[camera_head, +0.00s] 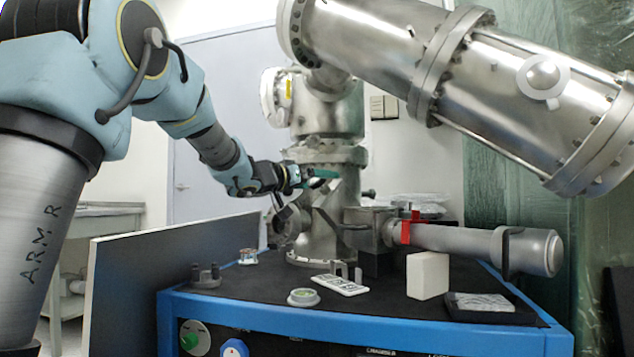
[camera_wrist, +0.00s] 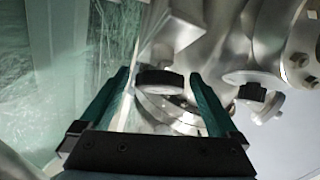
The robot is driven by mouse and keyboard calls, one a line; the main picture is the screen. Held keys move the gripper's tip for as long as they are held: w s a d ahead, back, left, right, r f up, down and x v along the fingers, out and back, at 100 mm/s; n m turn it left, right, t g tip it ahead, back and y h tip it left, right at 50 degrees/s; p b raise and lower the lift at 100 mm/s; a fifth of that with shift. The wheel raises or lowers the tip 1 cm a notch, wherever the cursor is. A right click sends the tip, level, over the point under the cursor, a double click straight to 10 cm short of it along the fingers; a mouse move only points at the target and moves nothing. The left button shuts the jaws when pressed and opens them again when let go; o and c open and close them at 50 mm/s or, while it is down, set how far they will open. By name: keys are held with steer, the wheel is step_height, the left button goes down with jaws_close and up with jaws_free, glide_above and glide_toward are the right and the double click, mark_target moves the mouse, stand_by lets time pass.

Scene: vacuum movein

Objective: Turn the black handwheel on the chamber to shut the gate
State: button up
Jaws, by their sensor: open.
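The silver metal chamber (camera_head: 325,235) stands upright on the dark bench top. In the wrist view, a black handwheel (camera_wrist: 160,79) with a ridged rim shows between the two teal fingertips of my gripper (camera_wrist: 158,76), with a gap on each side. Whether the fingers reach around it or stop short of it cannot be told. In the head view, my gripper (camera_head: 332,176) is at the chamber's front, just below its upper flange. The handwheel is hard to make out there, partly behind the fingers. My gripper is open and holds nothing.
A second black knob (camera_wrist: 252,92) is right of the fingers in the wrist view. A large steel cylinder (camera_head: 500,85) slants overhead. A horizontal tube (camera_head: 470,243) with a red clamp (camera_head: 406,230) extends right. A white block (camera_head: 428,276), a label plate (camera_head: 340,285) and small parts lie on the bench.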

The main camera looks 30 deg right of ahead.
steer(key=c, duration=1.4)
steer(key=shift+o, duration=0.2)
